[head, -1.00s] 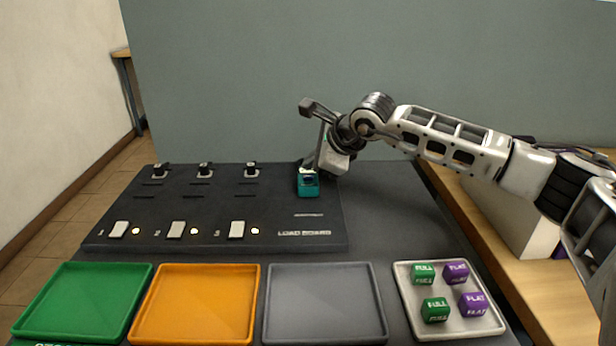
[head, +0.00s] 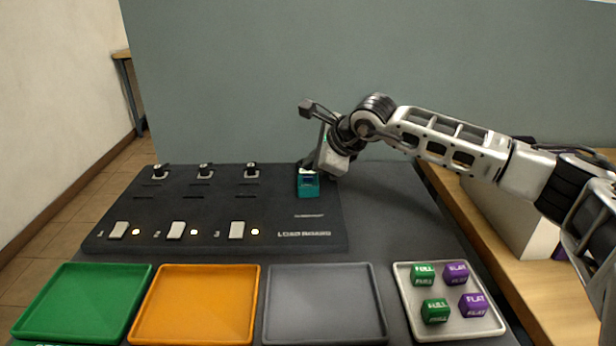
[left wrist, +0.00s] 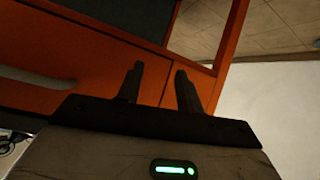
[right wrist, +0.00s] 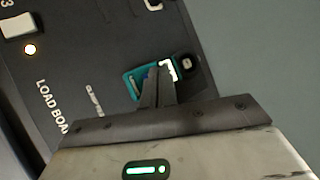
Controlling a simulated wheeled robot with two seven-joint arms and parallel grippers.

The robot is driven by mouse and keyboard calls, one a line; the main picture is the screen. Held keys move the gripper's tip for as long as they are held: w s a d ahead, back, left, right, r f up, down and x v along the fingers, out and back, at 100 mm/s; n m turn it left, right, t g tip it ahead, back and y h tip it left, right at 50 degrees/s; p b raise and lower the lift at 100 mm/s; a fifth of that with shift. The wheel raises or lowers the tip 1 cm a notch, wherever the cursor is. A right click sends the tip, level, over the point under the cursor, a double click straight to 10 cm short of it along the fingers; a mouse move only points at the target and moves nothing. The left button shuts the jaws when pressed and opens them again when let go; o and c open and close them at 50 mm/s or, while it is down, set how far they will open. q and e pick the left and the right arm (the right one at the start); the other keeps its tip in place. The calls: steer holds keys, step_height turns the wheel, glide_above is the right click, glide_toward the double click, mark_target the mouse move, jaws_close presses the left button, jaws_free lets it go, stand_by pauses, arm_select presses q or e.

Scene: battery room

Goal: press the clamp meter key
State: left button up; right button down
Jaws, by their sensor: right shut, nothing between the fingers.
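The clamp meter (head: 308,187) is a small teal device at the right end of the black load board (head: 215,215). It also shows in the right wrist view (right wrist: 133,84), partly hidden behind my fingers. My right gripper (head: 305,166) is at the meter's back edge, pointing down. Its fingers are closed together and empty in the right wrist view (right wrist: 160,80), in front of the meter. I cannot tell if the tips touch it, and the key is not clearly visible. My left gripper (left wrist: 158,85) is open with nothing between its fingers, near an orange cabinet.
The load board has several white switches with lit lamps and several black posts behind. Green (head: 28,325), orange (head: 140,325) and grey (head: 272,325) empty trays lie in front. A white tray (head: 402,300) holds green and purple blocks. A grey panel (head: 250,90) stands behind.

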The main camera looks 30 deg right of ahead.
mark_target(312, 179)
steer(key=shift+f, duration=0.1)
stand_by(0.6)
steer(key=shift+f+b, duration=0.35)
steer(key=shift+b, duration=0.2)
steer(key=shift+f+b, duration=0.35)
steer(key=shift+b, duration=0.1)
stand_by(0.3)
steer(key=shift+r, duration=0.1)
stand_by(0.3)
steer(key=shift+r+p, duration=0.35)
steer(key=shift+r, duration=0.3)
steer(key=shift+r+p, duration=1.45)
steer(key=shift+r, duration=1.15)
